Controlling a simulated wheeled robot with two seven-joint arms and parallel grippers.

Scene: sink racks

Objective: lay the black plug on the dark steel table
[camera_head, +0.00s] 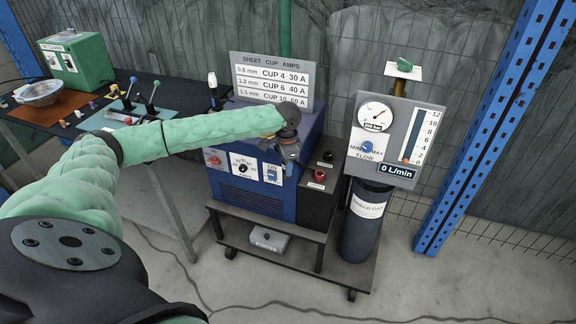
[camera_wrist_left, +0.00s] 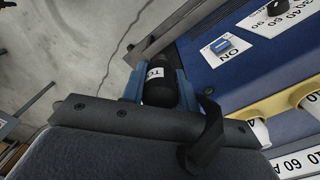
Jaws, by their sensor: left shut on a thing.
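My left gripper (camera_head: 288,158) is in front of the blue welding machine (camera_head: 240,190), at its upper right. In the left wrist view its blue fingers (camera_wrist_left: 158,88) are shut on the black plug (camera_wrist_left: 157,92), a dark cylinder with a white label only partly readable. The far end of the plug and what lies under it are hard to make out. The dark steel table (camera_head: 182,88) stands at the back left, well away from the gripper. My right gripper is not in view.
A gas cylinder (camera_head: 364,222) with a flow panel stands right of the welder.

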